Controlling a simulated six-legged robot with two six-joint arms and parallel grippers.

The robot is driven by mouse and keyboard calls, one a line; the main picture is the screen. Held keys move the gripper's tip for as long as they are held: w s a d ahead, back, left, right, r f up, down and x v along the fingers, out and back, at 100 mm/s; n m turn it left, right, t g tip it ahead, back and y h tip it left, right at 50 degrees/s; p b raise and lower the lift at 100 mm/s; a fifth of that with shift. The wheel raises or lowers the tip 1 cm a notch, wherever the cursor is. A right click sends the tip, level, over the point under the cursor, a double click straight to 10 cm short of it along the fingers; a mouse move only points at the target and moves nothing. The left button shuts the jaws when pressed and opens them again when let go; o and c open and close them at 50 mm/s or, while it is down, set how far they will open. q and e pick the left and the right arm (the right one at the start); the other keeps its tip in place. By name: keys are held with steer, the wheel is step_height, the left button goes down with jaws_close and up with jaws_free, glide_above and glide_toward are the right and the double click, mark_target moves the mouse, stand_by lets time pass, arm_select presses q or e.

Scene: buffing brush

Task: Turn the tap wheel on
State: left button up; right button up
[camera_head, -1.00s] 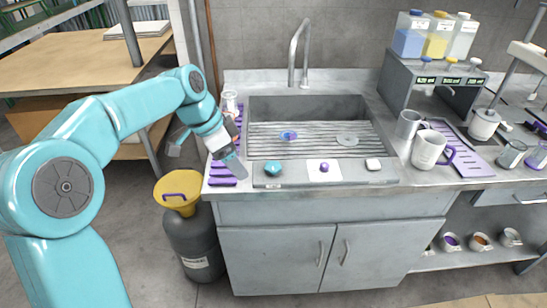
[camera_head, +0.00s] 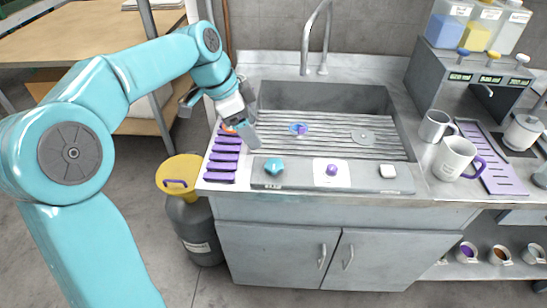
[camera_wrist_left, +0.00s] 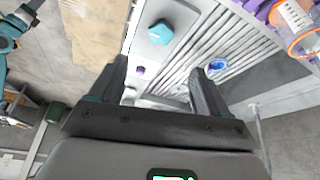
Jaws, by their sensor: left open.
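A teal knob (camera_head: 274,166) sits at the left of the front panel of the sink. A purple knob (camera_head: 331,170) sits on a white plate mid-panel; I cannot tell which is the tap wheel. The grey tap spout (camera_head: 318,38) rises behind the basin. My left gripper (camera_head: 268,150) is open and points down over the sink's left front, near the teal knob. In the left wrist view the gripper (camera_wrist_left: 157,85) has nothing between its fingers; the teal knob (camera_wrist_left: 160,32) lies beyond the tips, with the purple knob (camera_wrist_left: 139,70) between them in the picture. My right gripper is out of view.
A slatted rack (camera_head: 335,143) in the basin holds a blue-purple piece (camera_head: 299,129) and a grey disc (camera_head: 363,136). A purple ribbed mat (camera_head: 222,160) lies left. White mugs (camera_head: 455,157) stand right. A yellow-topped canister (camera_head: 182,172) stands on the floor.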

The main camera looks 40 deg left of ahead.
mark_target(273, 164)
arm_select(q)
steer(key=x, duration=1.3)
steer(key=shift+a, duration=0.15)
steer(key=shift+s, duration=0.1)
steer(key=c, duration=1)
